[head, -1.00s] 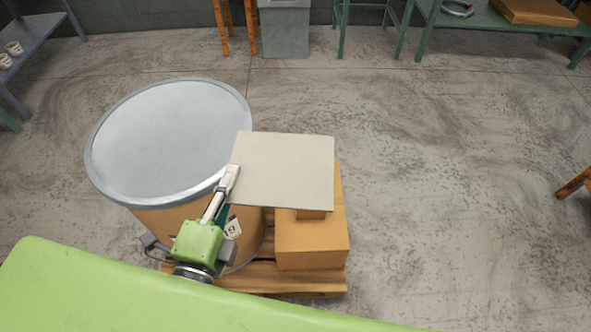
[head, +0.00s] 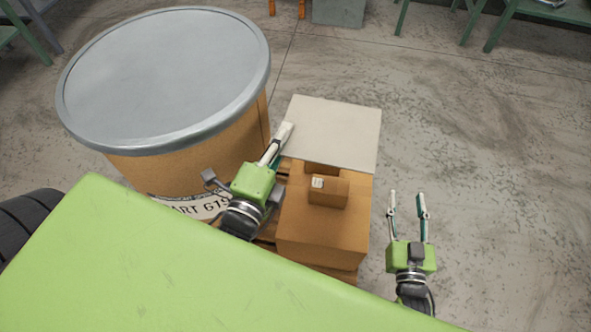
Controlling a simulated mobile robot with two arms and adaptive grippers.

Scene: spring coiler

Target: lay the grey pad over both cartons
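The grey pad (head: 335,128) is a flat, pale square, roughly level over the far part of the brown boxes. My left gripper (head: 285,130) is shut on its left edge. A small carton (head: 328,191) with a white label sits on a larger brown box (head: 322,233), in front of the pad and uncovered. A second small carton (head: 322,168) shows just behind it, partly hidden under the pad's near edge. I cannot tell whether the pad touches it. My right gripper (head: 406,194) is open and empty, right of the boxes.
A large drum (head: 165,80) with a grey lid stands close to the left of the pad and my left gripper. The boxes stand on a wooden pallet (head: 268,229). Concrete floor (head: 480,170) to the right is clear. Green benches (head: 545,12) stand at the back.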

